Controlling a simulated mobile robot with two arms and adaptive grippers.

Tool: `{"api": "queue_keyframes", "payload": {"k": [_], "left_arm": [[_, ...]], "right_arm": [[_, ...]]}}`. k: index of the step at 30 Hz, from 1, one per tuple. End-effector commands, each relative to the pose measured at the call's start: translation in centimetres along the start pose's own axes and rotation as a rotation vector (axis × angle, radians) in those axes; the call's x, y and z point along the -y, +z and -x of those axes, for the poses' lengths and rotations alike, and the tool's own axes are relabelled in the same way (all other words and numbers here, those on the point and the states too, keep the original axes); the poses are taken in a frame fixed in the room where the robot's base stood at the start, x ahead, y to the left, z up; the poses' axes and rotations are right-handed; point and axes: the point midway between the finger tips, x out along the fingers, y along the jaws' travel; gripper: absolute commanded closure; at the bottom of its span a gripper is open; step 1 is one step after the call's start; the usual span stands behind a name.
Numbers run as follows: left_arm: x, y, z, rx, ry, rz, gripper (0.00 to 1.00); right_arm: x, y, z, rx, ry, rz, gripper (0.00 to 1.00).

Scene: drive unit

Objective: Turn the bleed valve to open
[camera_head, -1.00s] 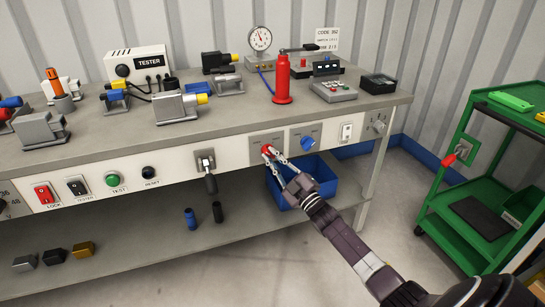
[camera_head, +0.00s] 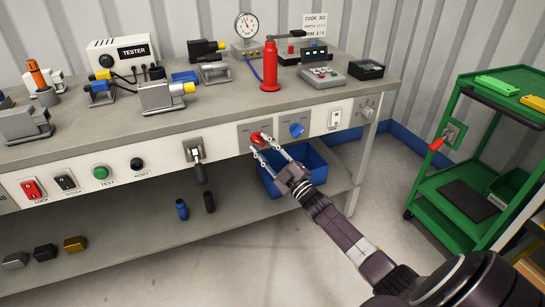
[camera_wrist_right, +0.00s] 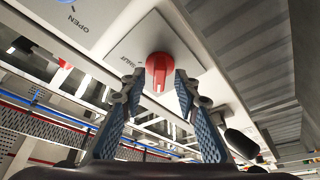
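The front panel of the bench carries a red knob (camera_head: 257,138) and, to its right, a blue knob (camera_head: 296,130). I cannot read which label names the bleed valve. My right gripper (camera_head: 262,146) is at the red knob. In the right wrist view, its two fingers (camera_wrist_right: 159,84) stand apart on either side of the red knob (camera_wrist_right: 159,68), with small gaps; it looks open. A plate with SHUT-like lettering lies behind that knob. An OPEN label shows on the neighbouring plate (camera_wrist_right: 75,20). My left gripper is out of view.
A blue bin (camera_head: 313,168) sits below the knobs, close under my right gripper. A black-handled lever (camera_head: 199,168) is on the panel to the left. A red cylinder (camera_head: 270,68) stands on the bench above. A green cart (camera_head: 460,180) is at right.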

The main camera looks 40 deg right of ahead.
Motion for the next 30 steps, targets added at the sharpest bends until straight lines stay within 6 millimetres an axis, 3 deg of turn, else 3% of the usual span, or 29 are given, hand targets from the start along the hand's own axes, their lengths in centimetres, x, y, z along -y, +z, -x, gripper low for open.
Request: {"api": "queue_keyframes", "payload": {"k": [12,18,30], "left_arm": [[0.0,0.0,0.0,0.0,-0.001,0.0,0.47],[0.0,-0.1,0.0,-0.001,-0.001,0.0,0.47],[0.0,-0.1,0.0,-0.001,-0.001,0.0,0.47]], "right_arm": [[0.1,0.1,7.7,0.004,-0.004,0.0,0.71],[0.1,0.1,10.4,0.003,-0.003,0.001,0.71],[0.0,0.1,11.4,0.001,-0.001,0.001,0.71]]}}
